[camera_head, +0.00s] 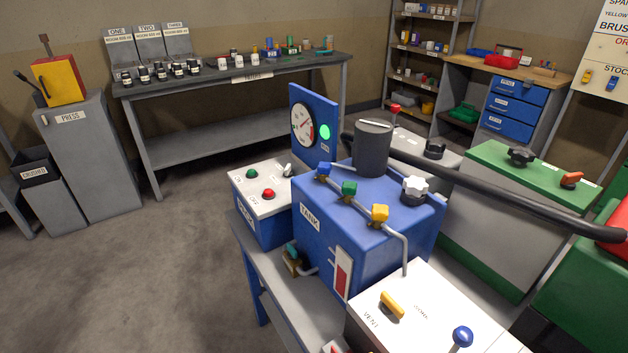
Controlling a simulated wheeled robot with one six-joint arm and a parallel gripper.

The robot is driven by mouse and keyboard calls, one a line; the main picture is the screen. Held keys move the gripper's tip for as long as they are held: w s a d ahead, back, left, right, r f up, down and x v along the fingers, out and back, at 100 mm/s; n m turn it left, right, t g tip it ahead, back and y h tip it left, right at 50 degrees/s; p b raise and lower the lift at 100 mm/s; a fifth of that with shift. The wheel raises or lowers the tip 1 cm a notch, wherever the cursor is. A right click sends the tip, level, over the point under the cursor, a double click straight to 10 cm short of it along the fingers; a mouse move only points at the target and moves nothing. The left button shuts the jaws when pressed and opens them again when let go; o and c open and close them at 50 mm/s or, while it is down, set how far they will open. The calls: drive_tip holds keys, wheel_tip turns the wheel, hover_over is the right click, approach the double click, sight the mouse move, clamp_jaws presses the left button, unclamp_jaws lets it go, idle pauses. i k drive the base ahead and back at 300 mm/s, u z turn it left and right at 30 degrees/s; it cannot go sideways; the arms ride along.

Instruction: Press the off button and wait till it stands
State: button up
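A blue box (262,230) with a white top stands left of the blue tank (370,222). On its top are a green button (252,174), a red button (268,194) and a small grey switch lever (288,170). The writing beside the buttons is too small to read surely, so I cannot confirm which one is off. Behind the box stands a blue panel with a round white gauge (303,124) and a bright green lamp (325,132). The gauge has a red zone; its needle reading is unclear. My gripper is not in view.
The tank carries blue, green and yellow valves (349,188) and a grey cylinder (373,148). A thick dark hose (470,182) crosses to the right. A white vent box (425,312) stands in front. Open floor (110,275) lies to the left.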

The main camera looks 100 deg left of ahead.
sight(269, 192)
drive_tip(key=u, duration=3.65)
